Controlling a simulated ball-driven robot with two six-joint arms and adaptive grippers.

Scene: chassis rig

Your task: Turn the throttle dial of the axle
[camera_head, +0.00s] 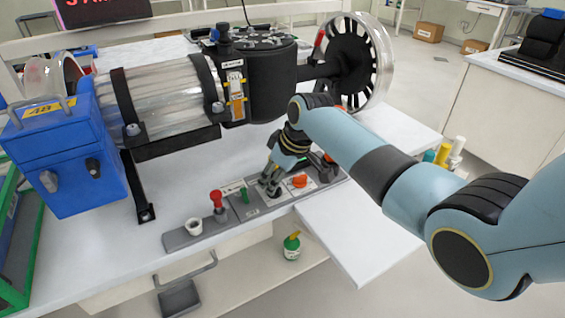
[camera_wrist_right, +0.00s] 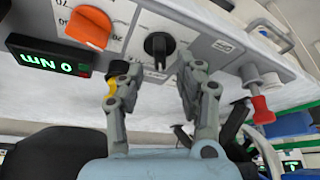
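A grey control panel (camera_head: 240,210) lies along the front edge of the table, below the axle rig. It carries an orange dial (camera_head: 299,181) and, to its left, a black knob (camera_head: 270,188). In the right wrist view, the orange dial (camera_wrist_right: 88,27) has numbers around it and the black knob (camera_wrist_right: 158,47) has its own marked plate. I cannot read which is named throttle. My right gripper (camera_wrist_right: 158,78) is open and empty, with its fingertips apart just short of the black knob, one toward each side. It points down at the panel in the head view (camera_head: 275,180). My left gripper is not in view.
A display (camera_wrist_right: 48,58) reads 0 Nm in green beside the orange dial. The axle's clear drum (camera_head: 160,92) and spoked wheel (camera_head: 358,60) rise behind. A blue box (camera_head: 65,160) is at the left.

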